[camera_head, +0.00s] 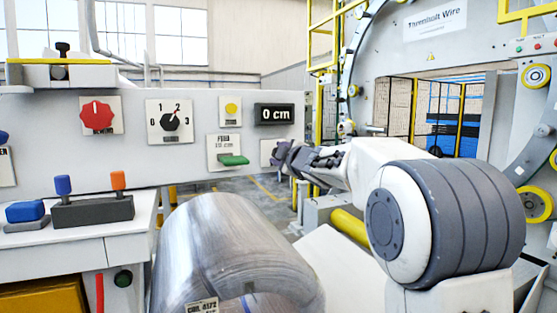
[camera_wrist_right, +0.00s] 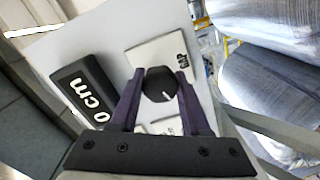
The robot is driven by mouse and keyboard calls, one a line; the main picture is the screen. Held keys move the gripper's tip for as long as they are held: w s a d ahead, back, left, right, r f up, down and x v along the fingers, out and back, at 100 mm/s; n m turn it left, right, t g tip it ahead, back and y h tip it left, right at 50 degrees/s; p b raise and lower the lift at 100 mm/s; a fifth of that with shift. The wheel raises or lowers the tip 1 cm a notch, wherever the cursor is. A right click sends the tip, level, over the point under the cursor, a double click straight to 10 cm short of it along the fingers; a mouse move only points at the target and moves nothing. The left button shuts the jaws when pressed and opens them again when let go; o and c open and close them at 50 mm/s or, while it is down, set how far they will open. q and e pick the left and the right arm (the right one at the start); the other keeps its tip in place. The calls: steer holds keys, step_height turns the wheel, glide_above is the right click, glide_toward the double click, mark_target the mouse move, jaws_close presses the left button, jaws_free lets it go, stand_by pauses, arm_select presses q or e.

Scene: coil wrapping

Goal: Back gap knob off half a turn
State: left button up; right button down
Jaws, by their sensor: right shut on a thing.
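The gap knob (camera_wrist_right: 158,85) is a round black knob with a white pointer mark. It sits on a pale plate labelled GAP (camera_wrist_right: 170,52), right beside the black 0 cm display (camera_wrist_right: 85,97) in the right wrist view. My right gripper (camera_wrist_right: 160,82) is shut on the knob, one purple-grey finger on each side. In the head view the right gripper (camera_head: 284,153) reaches the panel just below the 0 cm display (camera_head: 274,114) and hides the knob; only part of the gap plate (camera_head: 266,148) shows. My left gripper is not in view.
The grey panel (camera_head: 130,150) also carries a red knob (camera_head: 96,113), a numbered dial (camera_head: 170,122), a yellow button (camera_head: 231,108) and a green feed switch (camera_head: 233,160). A large wrapped coil (camera_head: 215,240) lies below. A ring machine (camera_head: 400,50) stands at right.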

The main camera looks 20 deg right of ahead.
steer(key=n+b, duration=0.3)
steer(key=n, duration=0.4)
steer(key=shift+f, duration=0.1)
steer(key=n+b, duration=0.2)
steer(key=n, duration=0.2)
steer(key=shift+n+b, duration=0.4)
steer(key=shift+n, duration=1.2)
steer(key=shift+c, duration=1.9)
jaws_free()
steer(key=shift+w, duration=0.1)
